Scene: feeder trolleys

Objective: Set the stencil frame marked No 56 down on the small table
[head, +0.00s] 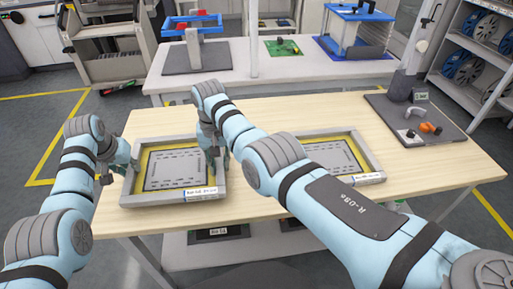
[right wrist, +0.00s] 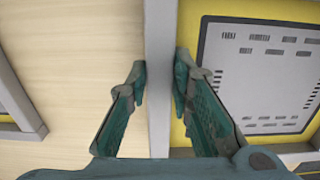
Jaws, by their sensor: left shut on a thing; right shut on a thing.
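A stencil frame (head: 160,200) with a grey border, yellow inner edge and pale grey plate is at the left of a wooden-topped table (head: 420,185). Its front label is too small to read surely. My left gripper (head: 127,166) is shut on its left side bar. My right gripper (head: 212,150) is shut on its right side bar; the right wrist view shows that bar (right wrist: 160,80) between the fingers. The frame looks level, on or very close to the tabletop; I cannot tell which. A second, similar frame (head: 372,150) lies to the right, partly behind my right arm.
A grey mat (head: 385,112) with small parts and a post stands at the table's back right. A white bench (head: 275,70) with a blue rack (head: 355,30) is behind. Bare wood shows between the frames.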

